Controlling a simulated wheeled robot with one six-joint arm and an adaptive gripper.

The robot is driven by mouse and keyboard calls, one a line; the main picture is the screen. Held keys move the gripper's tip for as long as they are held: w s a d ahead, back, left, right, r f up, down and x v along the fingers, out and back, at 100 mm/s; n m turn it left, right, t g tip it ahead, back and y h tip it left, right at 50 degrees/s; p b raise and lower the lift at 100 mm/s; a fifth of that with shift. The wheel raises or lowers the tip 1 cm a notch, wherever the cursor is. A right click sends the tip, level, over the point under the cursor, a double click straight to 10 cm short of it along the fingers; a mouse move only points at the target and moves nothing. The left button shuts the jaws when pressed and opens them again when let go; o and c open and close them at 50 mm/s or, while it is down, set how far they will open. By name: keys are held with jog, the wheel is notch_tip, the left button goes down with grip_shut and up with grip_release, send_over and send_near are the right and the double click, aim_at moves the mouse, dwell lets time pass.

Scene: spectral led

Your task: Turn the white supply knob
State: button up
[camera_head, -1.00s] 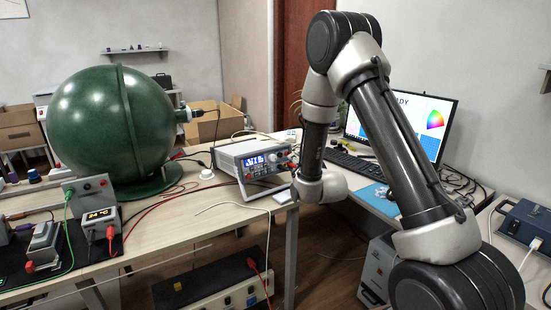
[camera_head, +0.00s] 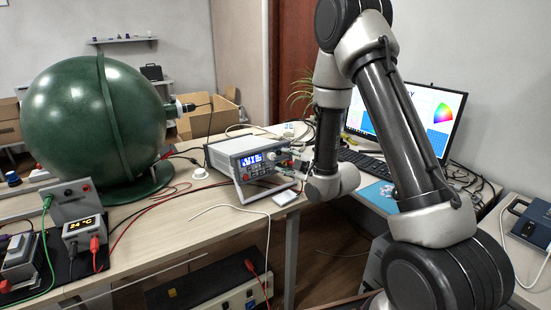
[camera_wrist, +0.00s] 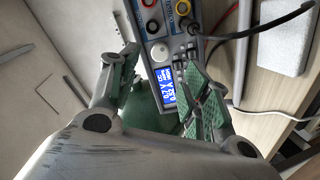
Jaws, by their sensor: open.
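The grey bench power supply (camera_head: 232,150) stands on the wooden table in the head view, with its lit blue display facing the front. In the wrist view, its white round knob (camera_wrist: 160,51) shows between the blue display (camera_wrist: 166,87) and the colored sockets. My gripper (camera_wrist: 156,57) is open, with a green-padded finger on either side of the knob in the picture. I cannot tell whether either finger touches it.
Dark cables (camera_wrist: 275,25) run from the sockets to the right. A pale block (camera_wrist: 284,38) lies beside the supply. The large green sphere (camera_head: 85,125) stands left on the table. The monitor (camera_head: 420,118) and keyboard (camera_head: 368,162) are behind my arm.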

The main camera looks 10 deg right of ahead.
aim_at(273, 157)
jog(key=x, duration=0.7)
jog(key=shift+w, duration=0.2)
jog(key=c, duration=1.1)
